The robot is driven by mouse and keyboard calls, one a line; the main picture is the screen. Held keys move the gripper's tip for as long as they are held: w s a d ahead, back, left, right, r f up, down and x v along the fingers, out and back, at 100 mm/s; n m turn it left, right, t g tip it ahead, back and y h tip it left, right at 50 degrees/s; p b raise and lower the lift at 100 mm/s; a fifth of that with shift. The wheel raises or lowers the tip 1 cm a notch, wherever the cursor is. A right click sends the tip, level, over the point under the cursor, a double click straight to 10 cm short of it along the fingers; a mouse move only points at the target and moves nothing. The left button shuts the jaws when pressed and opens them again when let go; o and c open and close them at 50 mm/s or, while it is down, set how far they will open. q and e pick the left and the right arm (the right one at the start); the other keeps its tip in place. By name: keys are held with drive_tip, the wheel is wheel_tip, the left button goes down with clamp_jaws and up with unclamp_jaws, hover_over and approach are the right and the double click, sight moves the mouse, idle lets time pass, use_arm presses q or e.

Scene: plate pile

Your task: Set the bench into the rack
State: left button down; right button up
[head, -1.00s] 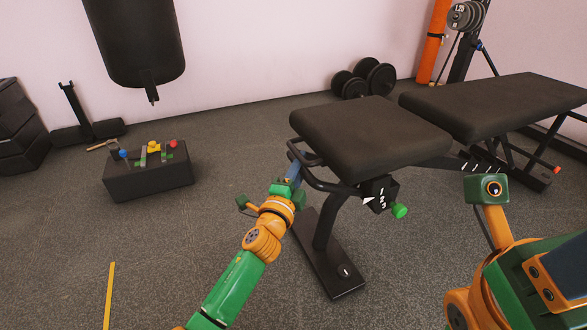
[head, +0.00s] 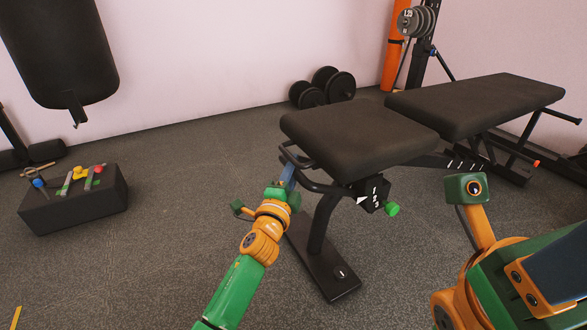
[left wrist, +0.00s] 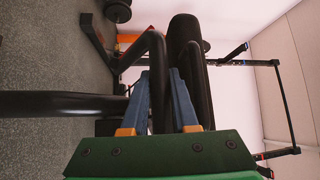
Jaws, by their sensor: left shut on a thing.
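The black padded bench (head: 360,134) stands on the floor in the middle and right of the head view, with a dark bar handle at its near end. My left gripper (head: 289,172) is shut on that handle. In the left wrist view my left gripper's blue fingers (left wrist: 161,92) lie either side of the dark handle bar (left wrist: 157,62). The rack's dark upright (head: 422,55) with grey weight plates stands behind the bench at the upper right. My right arm shows at the lower right, but its fingertips are out of view.
A black box (head: 75,200) with small tools on top sits at the left. A punching bag (head: 58,50) hangs at the upper left. Dumbbells (head: 322,88) lie by the wall. An orange column (head: 394,45) stands beside the rack. The floor left of the bench is open.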

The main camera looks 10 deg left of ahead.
use_arm(q)
drive_tip(key=shift+d+f, duration=0.15)
drive_tip(key=shift+d, duration=0.1)
drive_tip(key=c, duration=1)
unclamp_jaws()
drive_tip(key=shift+c, duration=0.2)
drive_tip(key=shift+o, duration=0.3)
drive_tip(key=shift+d, duration=0.1)
